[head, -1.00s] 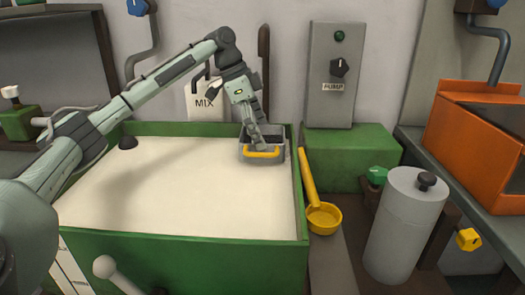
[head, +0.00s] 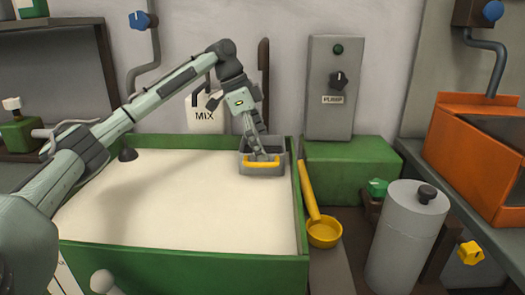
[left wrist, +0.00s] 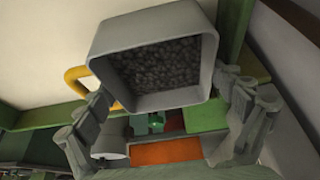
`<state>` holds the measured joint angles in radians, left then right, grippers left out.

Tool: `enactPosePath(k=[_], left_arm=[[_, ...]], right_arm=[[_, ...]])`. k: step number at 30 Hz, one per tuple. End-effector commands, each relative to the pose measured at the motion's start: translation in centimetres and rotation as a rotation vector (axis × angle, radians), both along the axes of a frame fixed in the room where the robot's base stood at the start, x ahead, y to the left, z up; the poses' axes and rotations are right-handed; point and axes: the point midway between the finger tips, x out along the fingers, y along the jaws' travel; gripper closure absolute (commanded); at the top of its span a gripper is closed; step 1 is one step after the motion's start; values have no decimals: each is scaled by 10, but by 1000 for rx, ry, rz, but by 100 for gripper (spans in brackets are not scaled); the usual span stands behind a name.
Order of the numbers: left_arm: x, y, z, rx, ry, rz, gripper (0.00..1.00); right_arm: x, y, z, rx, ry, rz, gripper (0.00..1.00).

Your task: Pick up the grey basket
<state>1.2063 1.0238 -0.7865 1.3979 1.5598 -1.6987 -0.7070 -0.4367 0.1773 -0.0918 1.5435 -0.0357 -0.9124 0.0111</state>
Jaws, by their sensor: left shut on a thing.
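The grey basket (head: 262,172) is at the far right corner of the green-rimmed vat (head: 200,262) in the head view, over the pale liquid. It has a yellow handle (head: 262,163) on its near side. The left wrist view shows the basket (left wrist: 150,28) large, holding dark grains (left wrist: 165,65). My left gripper (head: 258,153) reaches down to it from above. Its fingers (left wrist: 167,90) lie on either side of the basket in the wrist view, shut on it. The exact contact is hard to see. My right gripper is in neither view.
A yellow ladle (head: 323,232) leans against the vat's right side. A grey cylinder (head: 405,235) and a green block (head: 350,163) stand to the right, with an orange box (head: 462,150) beyond. The pump panel (head: 338,85) stands behind. The vat's middle is clear.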

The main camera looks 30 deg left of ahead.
Motion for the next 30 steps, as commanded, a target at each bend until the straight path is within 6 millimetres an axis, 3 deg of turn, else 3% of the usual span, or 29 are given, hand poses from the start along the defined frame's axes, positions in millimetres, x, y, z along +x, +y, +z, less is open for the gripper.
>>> enactPosePath(k=[5, 13, 20, 25, 30], left_arm=[[-17, -9, 2, 2, -2, -2, 39], [-72, -42, 2, 5, -2, -3, 39], [-112, -67, 3, 4, -1, -2, 39], [-110, -69, 43, -1, -7, 0, 39], [-110, -69, 80, -2, -6, -2, 39]], right_arm=[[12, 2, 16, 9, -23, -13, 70], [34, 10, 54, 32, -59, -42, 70], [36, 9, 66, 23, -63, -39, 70], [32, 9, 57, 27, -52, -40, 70], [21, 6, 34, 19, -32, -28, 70]])
